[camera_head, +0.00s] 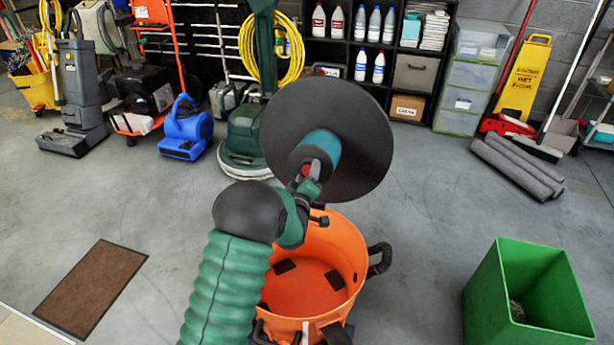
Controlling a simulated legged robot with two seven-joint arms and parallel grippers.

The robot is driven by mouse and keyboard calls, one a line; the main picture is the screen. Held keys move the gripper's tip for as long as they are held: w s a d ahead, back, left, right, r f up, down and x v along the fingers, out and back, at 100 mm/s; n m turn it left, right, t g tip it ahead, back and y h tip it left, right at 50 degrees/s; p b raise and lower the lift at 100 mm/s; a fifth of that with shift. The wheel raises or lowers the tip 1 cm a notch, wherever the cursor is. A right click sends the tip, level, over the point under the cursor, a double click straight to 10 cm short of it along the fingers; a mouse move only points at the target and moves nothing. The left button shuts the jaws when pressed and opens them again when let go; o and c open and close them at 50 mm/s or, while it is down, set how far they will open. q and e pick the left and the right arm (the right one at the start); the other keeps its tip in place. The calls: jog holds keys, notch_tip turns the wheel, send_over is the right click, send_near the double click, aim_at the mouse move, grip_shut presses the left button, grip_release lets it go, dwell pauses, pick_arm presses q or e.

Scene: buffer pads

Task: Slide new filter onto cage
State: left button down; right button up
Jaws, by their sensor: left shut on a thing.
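A large black disc (355,110), which looks like a vacuum lid, is tilted above the open orange drum (345,236). A short cylinder with a teal band (323,146) and a dark end stands out from the disc's near face; the teal band looks like the filter. My left gripper (306,176) is at the cylinder's dark near end, shut on it. The fingers are small, with a red part between them, so the exact contact is unclear. Any cage inside the cylinder is hidden. My right gripper is not in view.
A green bin (525,290) stands at the lower right and a brown mat (92,287) lies at the left. Grey rolls (517,165) lie at the right. A blue blower (187,130) and a green floor machine (248,130) stand behind. Open floor lies between.

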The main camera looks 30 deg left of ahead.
pick_arm(q)
jog(key=shift+c, duration=1.9)
grip_release()
jog(key=p+v, duration=1.1)
jog(key=v, duration=1)
jog(key=shift+s+r, duration=0.15)
jog(key=shift+s, duration=0.2)
jog(key=shift+w, duration=0.1)
